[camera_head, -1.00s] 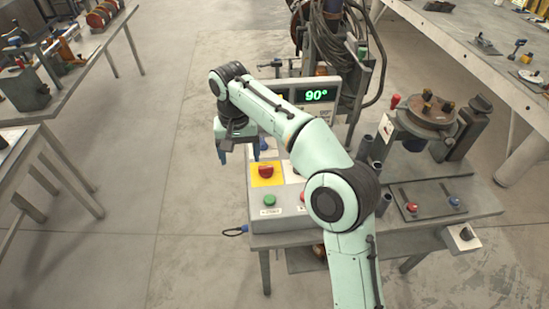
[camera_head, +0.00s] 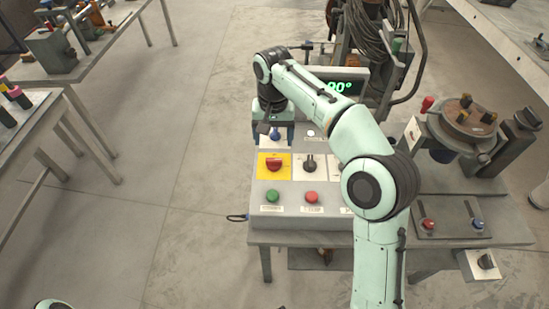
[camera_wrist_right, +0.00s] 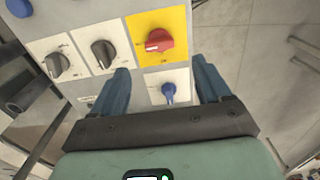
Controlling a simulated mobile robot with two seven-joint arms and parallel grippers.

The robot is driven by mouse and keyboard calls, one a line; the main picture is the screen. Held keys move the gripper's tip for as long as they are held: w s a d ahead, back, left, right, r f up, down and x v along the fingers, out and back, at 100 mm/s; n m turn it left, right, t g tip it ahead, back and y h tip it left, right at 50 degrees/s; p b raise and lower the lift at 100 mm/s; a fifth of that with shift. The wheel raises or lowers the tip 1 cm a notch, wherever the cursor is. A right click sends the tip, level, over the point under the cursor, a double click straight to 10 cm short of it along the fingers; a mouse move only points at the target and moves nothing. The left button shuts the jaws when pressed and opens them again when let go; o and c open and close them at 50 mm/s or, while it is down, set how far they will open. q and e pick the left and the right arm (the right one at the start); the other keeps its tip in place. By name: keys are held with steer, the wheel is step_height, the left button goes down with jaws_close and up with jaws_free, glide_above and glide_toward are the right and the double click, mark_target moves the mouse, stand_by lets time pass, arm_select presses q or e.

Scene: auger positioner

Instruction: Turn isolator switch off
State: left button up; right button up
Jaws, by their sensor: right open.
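The isolator switch looks to be the red rotary knob (camera_head: 274,164) on a yellow plate (camera_head: 263,173), on the grey control box. Its grip bar lies roughly sideways in the head view. The red knob also shows in the right wrist view (camera_wrist_right: 159,41), ahead of the fingers. My right gripper (camera_head: 273,136) is open and empty over the panel, just behind the yellow plate. A small blue switch (camera_wrist_right: 168,92) shows between its two blue fingers in the wrist view; I cannot tell whether they touch it. My left gripper is not in view.
Black knobs (camera_head: 310,163) sit beside the yellow plate. A green button (camera_head: 272,196) and a red button (camera_head: 312,197) are in front. A display (camera_head: 345,83) stands behind, partly covered by my arm. Open floor (camera_head: 180,200) lies left of the table.

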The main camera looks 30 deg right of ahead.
mark_target(274, 159)
step_height(274, 159, down, 9)
steer(key=shift+r+b, duration=0.1)
steer(key=shift+b, duration=0.8)
steer(key=shift+d, duration=0.1)
steer(key=c, duration=1)
